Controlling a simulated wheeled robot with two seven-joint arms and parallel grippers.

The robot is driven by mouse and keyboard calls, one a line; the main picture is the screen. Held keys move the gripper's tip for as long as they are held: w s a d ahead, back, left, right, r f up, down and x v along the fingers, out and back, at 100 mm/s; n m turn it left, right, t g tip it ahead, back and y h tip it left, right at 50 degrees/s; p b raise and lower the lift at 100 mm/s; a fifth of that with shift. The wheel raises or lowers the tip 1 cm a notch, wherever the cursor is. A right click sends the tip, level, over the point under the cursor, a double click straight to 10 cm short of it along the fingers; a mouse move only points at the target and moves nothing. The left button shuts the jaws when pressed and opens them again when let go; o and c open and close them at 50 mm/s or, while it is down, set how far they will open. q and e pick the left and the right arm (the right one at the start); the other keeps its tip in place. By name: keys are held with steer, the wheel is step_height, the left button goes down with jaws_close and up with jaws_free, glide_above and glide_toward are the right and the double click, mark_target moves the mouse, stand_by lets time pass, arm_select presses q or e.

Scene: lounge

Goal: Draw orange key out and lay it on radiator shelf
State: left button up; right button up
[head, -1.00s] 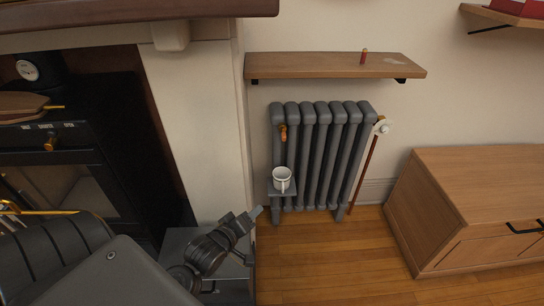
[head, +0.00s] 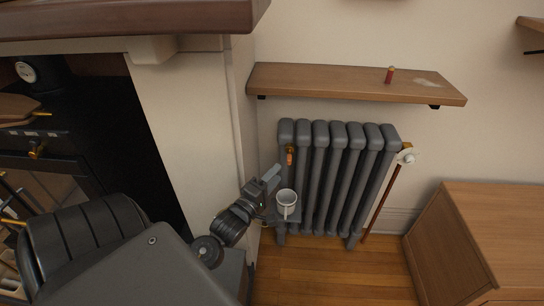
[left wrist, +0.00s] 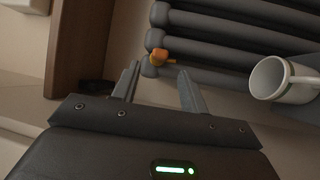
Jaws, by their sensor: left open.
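The orange key (head: 290,156) sits at the upper left end of the grey radiator (head: 338,165). It also shows in the left wrist view (left wrist: 160,57), just beyond my fingertips and in line with the gap between them. My left gripper (head: 275,177) is open and empty, below and left of the key, apart from it. In the left wrist view its two fingers (left wrist: 157,75) stand spread. The wooden radiator shelf (head: 340,84) is on the wall above the radiator. My right gripper is in neither view.
A white mug (head: 287,203) stands on a small ledge at the radiator's left, close to my left gripper. A small red object (head: 389,75) stands on the shelf towards the right; the shelf's left half is bare. A wooden cabinet (head: 480,240) is at right.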

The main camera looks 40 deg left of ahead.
mark_target(288, 164)
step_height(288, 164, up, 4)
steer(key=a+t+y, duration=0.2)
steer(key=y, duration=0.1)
arm_select(q)
steer(key=w, duration=0.4)
steer(key=w+r, duration=0.1)
steer(key=w, duration=0.1)
steer(key=shift+w+a+r, duration=0.1)
steer(key=shift+w+a, duration=0.2)
steer(key=shift+w, duration=0.5)
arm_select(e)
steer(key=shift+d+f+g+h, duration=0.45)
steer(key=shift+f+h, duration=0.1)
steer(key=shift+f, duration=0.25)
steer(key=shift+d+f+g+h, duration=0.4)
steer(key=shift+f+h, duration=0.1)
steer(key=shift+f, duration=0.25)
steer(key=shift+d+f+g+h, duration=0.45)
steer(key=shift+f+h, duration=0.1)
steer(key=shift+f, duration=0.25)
arm_select(q)
jaws_close()
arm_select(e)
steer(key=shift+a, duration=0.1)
